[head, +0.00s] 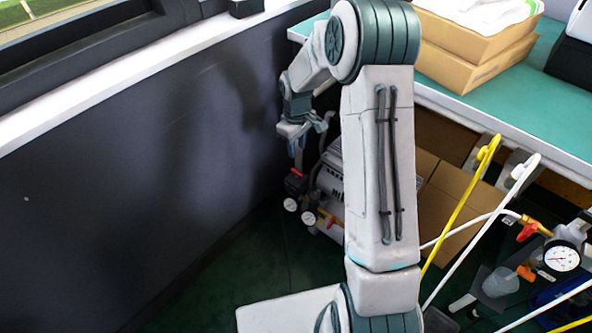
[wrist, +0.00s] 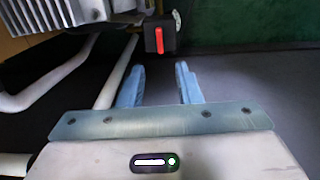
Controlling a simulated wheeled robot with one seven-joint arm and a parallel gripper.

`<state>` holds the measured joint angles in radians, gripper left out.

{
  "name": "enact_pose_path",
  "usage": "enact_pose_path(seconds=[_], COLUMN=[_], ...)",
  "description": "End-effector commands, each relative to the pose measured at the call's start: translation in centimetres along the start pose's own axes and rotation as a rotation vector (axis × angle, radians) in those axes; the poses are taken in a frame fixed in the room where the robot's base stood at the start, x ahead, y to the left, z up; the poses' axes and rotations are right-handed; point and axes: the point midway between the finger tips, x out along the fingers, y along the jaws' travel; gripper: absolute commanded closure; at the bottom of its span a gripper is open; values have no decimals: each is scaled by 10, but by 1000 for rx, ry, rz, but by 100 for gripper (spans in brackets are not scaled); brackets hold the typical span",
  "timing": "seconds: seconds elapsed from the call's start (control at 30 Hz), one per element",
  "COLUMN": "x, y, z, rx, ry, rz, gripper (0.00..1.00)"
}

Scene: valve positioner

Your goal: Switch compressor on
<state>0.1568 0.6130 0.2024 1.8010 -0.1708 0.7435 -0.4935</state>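The compressor (head: 330,182) stands on the floor under the table, beside the dark wall, partly hidden behind my arm. Its grey finned body (wrist: 62,20) shows at the upper left of the wrist view. A black switch box (wrist: 152,42) with a red lever (wrist: 159,35) sits just beyond my fingertips, between their lines. The red part also shows in the head view (head: 296,173), above two small round gauges. My gripper (wrist: 158,72) is open and empty, its two blue fingers apart and pointing at the switch box. In the head view my gripper (head: 298,150) hangs just above the switch.
The dark wall (head: 130,170) is close on the left of my gripper. A green-topped table (head: 480,95) with cardboard boxes (head: 470,50) overhangs at the right. Pale tubes (wrist: 110,75) run left of my fingers. Yellow and white hoses and a gauge (head: 562,258) stand at the lower right.

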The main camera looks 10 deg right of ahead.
Motion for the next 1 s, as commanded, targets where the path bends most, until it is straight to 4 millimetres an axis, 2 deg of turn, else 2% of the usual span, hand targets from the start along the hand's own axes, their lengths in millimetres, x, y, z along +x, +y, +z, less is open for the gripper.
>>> enact_pose_path(seconds=[0.03, 0.2, 0.33, 0.5, 0.67, 0.93, 0.97, 1.0], x=[17, 55, 80, 101, 109, 109, 109, 109], y=[-1, -1, -1, -1, 0, 0, 0, 0], z=[1, 1, 0, 0, 1, 1, 1, 1], rx=[-1, -2, -1, 1, 1, 1, 1, 1], ry=[-4, -4, -3, -2, -2, -1, -1, -1], rz=[-3, -2, -2, -1, 0, 0, 0, 0], gripper=[69, 69, 69, 69, 69, 69, 72, 83])
